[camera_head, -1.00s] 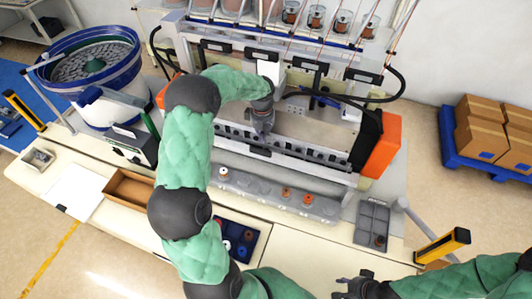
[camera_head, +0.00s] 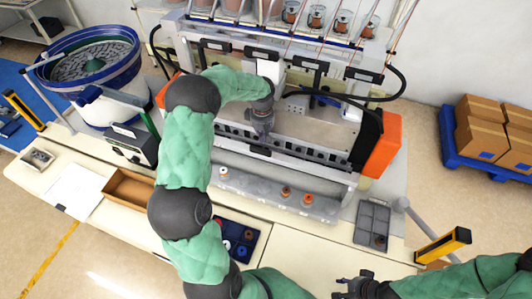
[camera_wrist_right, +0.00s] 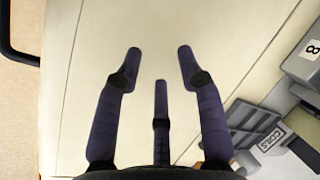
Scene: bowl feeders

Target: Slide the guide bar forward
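The guide bar (camera_head: 310,153) appears to be the long dark bar with a row of holes across the front of the machine in the head view. My left arm reaches over the table, and its gripper (camera_head: 262,130) points down at the bar near the bar's middle. The left fingers are small and partly hidden, so I cannot tell whether they touch or grip the bar. My right gripper (camera_head: 352,288) is at the bottom of the head view, away from the machine. In the right wrist view its fingers (camera_wrist_right: 160,70) are spread and empty above the cream tabletop.
A grey strip (camera_head: 260,188) with several small parts lies in front of the machine. A grey compartment tray (camera_head: 372,222) stands at its right, a dark blue tray (camera_head: 240,235) is partly behind my left arm, and a brown box (camera_head: 128,187) is at left. Tabletop (camera_head: 310,250) is clear centrally.

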